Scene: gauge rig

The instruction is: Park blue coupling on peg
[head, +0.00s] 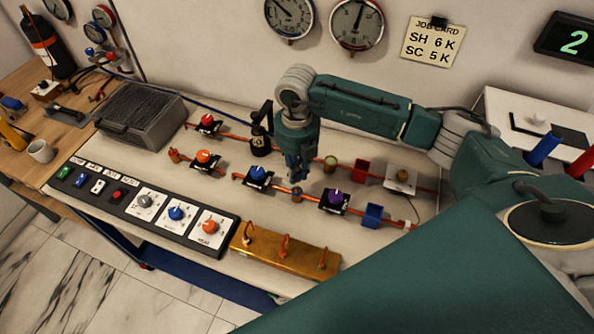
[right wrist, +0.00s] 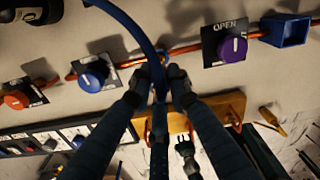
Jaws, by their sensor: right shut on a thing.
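My right gripper (head: 297,176) points down over the middle pipe run on the bench, close above a copper fitting (head: 297,193). In the right wrist view its two fingers (right wrist: 166,82) are close together around a blue hose end (right wrist: 159,85), which I take for the blue coupling; the fingers hide most of it. The brass block (head: 255,256) with several upright hooked pegs (head: 285,243) stands at the bench's front edge, nearer than the gripper. It also shows in the right wrist view (right wrist: 225,108).
A blue-knobbed valve (head: 258,175) and a purple-knobbed valve (head: 335,197) flank the gripper. A blue open box (head: 373,214) and red box (head: 360,171) are to the right. A black control panel (head: 140,207) lies along the front left. A dark fixture (head: 261,140) stands just left.

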